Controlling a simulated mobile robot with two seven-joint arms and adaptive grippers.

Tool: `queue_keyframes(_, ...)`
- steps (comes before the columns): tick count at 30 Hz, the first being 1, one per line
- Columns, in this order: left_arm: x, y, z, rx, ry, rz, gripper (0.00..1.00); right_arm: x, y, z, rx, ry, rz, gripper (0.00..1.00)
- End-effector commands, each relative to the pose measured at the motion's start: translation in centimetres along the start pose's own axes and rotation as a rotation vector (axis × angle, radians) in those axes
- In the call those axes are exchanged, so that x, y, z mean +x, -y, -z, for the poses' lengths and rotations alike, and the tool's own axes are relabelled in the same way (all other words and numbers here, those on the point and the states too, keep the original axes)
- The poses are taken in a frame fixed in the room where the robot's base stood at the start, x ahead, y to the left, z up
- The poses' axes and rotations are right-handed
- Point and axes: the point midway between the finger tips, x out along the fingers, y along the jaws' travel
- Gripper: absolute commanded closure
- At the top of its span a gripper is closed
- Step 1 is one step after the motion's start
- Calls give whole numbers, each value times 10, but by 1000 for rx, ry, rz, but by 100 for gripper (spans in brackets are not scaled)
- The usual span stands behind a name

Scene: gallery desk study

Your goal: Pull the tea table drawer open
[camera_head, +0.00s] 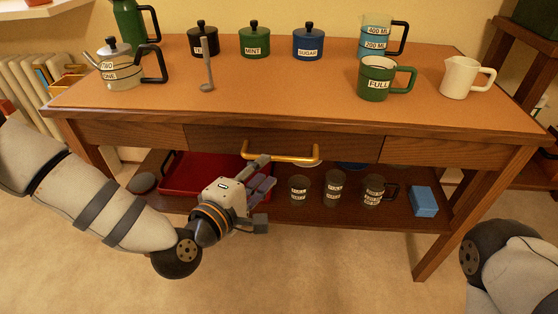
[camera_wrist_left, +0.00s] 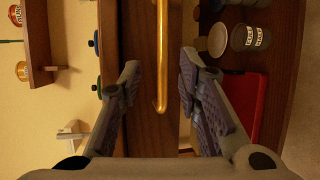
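The tea table (camera_head: 300,88) has a drawer (camera_head: 345,146) in the middle of its apron, its front flush with the wood beside it. A brass bar handle (camera_head: 282,157) runs across the drawer front; in the left wrist view the handle (camera_wrist_left: 162,50) stands upright between the fingers. My left gripper (camera_head: 264,188) is open and empty, just in front of the handle's left part. In the left wrist view, its fingers (camera_wrist_left: 159,68) are spread with clear gaps on both sides of the handle. My right gripper is out of view; only part of my right arm shows.
A red tray (camera_head: 185,172), several labelled glasses (camera_head: 334,186) and a blue box (camera_head: 423,201) are on the lower shelf. A kettle (camera_head: 119,68), canisters (camera_head: 254,40), a green jug (camera_head: 374,80) and a cream pitcher (camera_head: 460,78) stand on top. The floor in front is clear.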

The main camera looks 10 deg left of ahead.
Motion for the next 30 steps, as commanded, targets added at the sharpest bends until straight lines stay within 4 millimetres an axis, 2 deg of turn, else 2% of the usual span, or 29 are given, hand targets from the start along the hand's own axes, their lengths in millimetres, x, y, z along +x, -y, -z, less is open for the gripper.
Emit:
queue_keyframes(3,31,2,-1,2,1,2,69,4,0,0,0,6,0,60)
queue_keyframes(6,52,3,-1,2,1,3,69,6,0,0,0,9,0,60)
queue_keyframes(10,70,3,0,2,0,6,69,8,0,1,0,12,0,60)
queue_keyframes(20,76,3,-1,1,1,7,69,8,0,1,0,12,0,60)
queue_keyframes(24,76,3,-1,2,1,7,100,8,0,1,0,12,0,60)
queue_keyframes(30,76,3,-1,1,1,7,100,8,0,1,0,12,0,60)
